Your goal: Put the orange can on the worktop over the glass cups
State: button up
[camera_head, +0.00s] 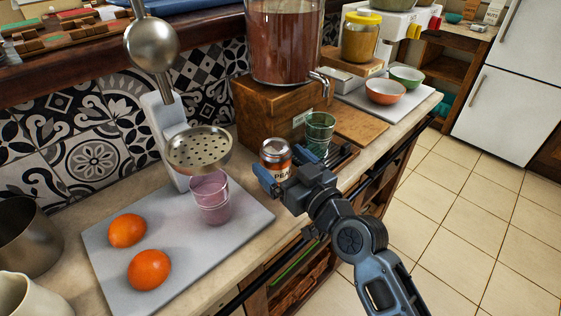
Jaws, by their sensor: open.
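The orange can (274,153), with a silver top and a pale label, stands upright on the worktop (250,250), between the pinkish glass cups and the green glass. My gripper (284,165) is open, with one blue finger at the can's lower left and the other at its right. The gripper hides the can's lower front; I cannot tell whether the fingers touch it. The pinkish glass cups (210,203), seemingly stacked, stand on a grey board under a perforated metal disc. A green glass (319,131) stands behind the can, to the right.
Two oranges (149,269) lie on the grey board (185,270). A juice dispenser (283,40) on a wooden block stands behind the can. A juicer (165,115) rises at the left. Bowls (386,91) sit farther right. Open shelves (300,275) lie below the worktop's front edge.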

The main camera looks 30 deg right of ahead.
jog(key=s+d+b, duration=0.1)
jog(key=s+b, duration=0.1)
jog(key=s, duration=0.9)
jog(key=shift+d+b, duration=0.3)
jog(key=shift+d, duration=0.05)
jog(key=s+f+m+g+h, duration=0.1)
jog(key=s+f, duration=0.2)
jog(key=s, duration=0.5)
jog(key=s+f+g+h, duration=0.1)
jog(key=s+f, duration=0.2)
jog(key=s, duration=0.5)
jog(key=shift+s+d+f+m+h, duration=0.2)
jog(key=shift+s+d+m+h, duration=0.1)
jog(key=shift+d+m+h, duration=0.15)
jog(key=shift+o, duration=0.2)
jog(key=s+a+r, duration=0.1)
jog(key=s+r, duration=0.1)
jog(key=s, duration=1.1)
jog(key=shift+s+a+r+g, duration=0.2)
jog(key=shift+a+r+g, duration=0.2)
jog(key=shift+o, duration=0.3)
jog(key=shift+s+r, duration=0.1)
jog(key=shift+s, duration=0.1)
jog(key=shift+a, duration=0.1)
